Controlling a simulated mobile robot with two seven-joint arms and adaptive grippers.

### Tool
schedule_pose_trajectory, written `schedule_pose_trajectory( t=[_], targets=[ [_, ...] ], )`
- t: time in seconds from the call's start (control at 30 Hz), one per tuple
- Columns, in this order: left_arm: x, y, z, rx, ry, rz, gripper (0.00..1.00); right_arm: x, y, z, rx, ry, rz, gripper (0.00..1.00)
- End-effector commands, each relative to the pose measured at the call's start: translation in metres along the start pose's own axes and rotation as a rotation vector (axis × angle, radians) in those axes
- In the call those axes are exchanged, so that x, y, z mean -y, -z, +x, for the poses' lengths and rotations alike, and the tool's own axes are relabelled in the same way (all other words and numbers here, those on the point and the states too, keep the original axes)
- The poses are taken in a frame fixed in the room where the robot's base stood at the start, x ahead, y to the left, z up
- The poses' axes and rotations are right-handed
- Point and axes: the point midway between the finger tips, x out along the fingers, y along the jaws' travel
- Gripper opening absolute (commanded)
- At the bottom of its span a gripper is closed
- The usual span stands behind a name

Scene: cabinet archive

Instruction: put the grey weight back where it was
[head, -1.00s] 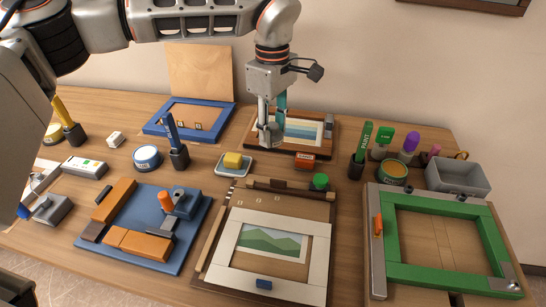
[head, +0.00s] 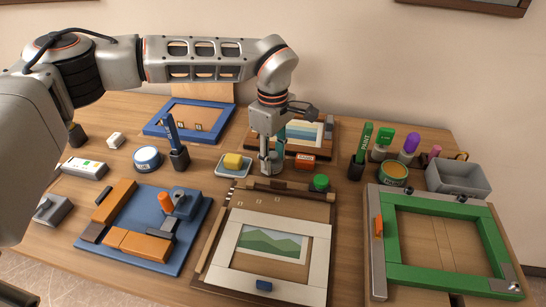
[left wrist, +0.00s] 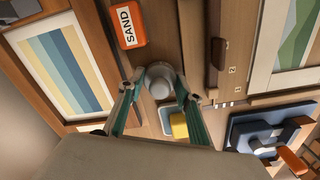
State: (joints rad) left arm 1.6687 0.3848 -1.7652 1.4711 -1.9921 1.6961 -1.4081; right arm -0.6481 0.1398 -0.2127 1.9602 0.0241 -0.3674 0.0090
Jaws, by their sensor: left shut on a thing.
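My left gripper (head: 271,166) comes down from above near the middle of the table. It is shut on the grey weight, a small round cylinder that shows between the fingertips in the left wrist view (left wrist: 159,84). In the head view the fingers partly hide the weight. It is just right of the yellow sponge (head: 233,160) and left of the orange SAND block (head: 305,161), behind the board with the landscape picture (head: 272,242). I cannot tell whether its underside touches the table.
A striped picture in a wooden frame (head: 322,150) lies behind the gripper. A dark wooden bar (head: 290,188) and a green-topped item (head: 321,182) lie in front. A cup with a blue marker (head: 179,158) stands left. A green frame (head: 400,245) is at right.

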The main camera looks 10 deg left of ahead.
Motion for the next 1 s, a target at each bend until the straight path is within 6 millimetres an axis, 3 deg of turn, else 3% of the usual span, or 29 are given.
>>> schedule_pose_trajectory(
  t=[0.13,0.17,0.2,0.23,0.67,1.0],
  targets=[
    [0.000,0.000,0.002,0.000,-0.001,0.000,0.00,0.000,-0.001,0.000,0.001,0.000,0.000,0.40],
    [0.000,0.000,0.003,0.000,0.001,0.000,0.37,0.000,-0.001,0.000,0.001,0.000,0.000,0.40],
    [0.000,0.000,0.003,0.000,0.001,0.000,0.47,0.000,-0.001,0.000,0.001,0.000,0.000,0.40],
    [0.000,0.000,0.003,0.000,0.001,0.000,0.51,0.000,-0.001,0.000,0.001,0.000,0.000,0.40],
    [0.000,0.000,-0.004,-0.001,-0.001,0.000,0.51,0.000,0.000,0.000,0.000,0.000,0.000,0.40],
    [-0.001,0.001,-0.066,-0.002,-0.003,0.000,0.51,0.000,0.001,0.000,-0.003,-0.001,0.000,0.40]
  ],
)
